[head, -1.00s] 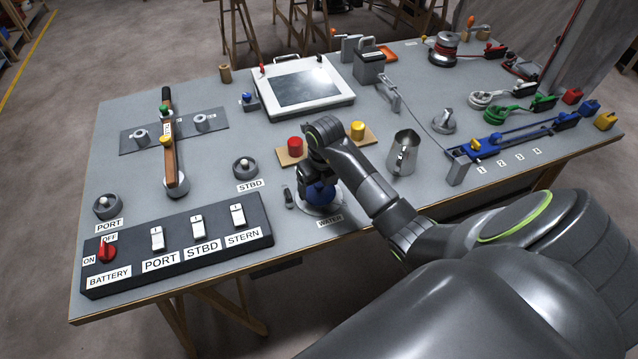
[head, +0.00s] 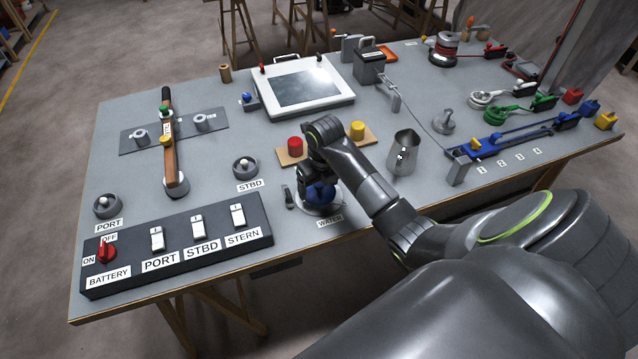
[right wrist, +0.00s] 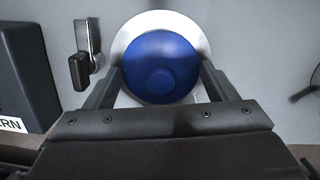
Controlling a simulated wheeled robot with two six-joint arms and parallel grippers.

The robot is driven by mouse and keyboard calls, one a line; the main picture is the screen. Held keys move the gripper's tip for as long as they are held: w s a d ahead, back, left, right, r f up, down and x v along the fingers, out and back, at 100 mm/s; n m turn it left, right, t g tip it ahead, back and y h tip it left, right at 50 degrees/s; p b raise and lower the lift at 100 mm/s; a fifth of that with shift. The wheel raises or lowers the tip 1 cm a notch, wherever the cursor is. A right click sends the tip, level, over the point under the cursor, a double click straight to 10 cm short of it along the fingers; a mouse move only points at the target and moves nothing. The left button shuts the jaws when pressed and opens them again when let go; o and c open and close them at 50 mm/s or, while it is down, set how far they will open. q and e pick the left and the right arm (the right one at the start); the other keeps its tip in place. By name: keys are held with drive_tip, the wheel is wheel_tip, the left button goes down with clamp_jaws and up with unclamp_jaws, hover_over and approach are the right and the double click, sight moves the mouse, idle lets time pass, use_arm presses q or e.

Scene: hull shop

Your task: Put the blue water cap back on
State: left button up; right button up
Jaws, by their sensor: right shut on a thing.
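The blue water cap (head: 321,196) is at the round light-coloured water fitting (head: 322,211), behind the WATER label (head: 330,223) near the table's front edge. My right gripper (head: 318,186) points down over the fitting and is shut on the cap. In the right wrist view the blue cap (right wrist: 160,68) sits between the two fingers, with the pale ring (right wrist: 150,18) of the fitting around it. Whether the cap is seated or just above the fitting cannot be told. My left gripper is not in view.
A small dark latch (head: 288,197) stands just left of the fitting. A switch panel (head: 178,245) lies further left. Red and yellow caps on a wooden board (head: 290,158) sit behind my gripper. A metal jug (head: 402,155) stands to the right.

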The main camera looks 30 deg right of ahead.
drive_tip(key=shift+f, duration=0.15)
idle(0.4)
drive_tip(key=o, duration=0.9)
drive_tip(key=shift+o, duration=0.2)
drive_tip(key=shift+r+p, duration=2.65)
drive_tip(key=shift+r, duration=0.9)
clamp_jaws()
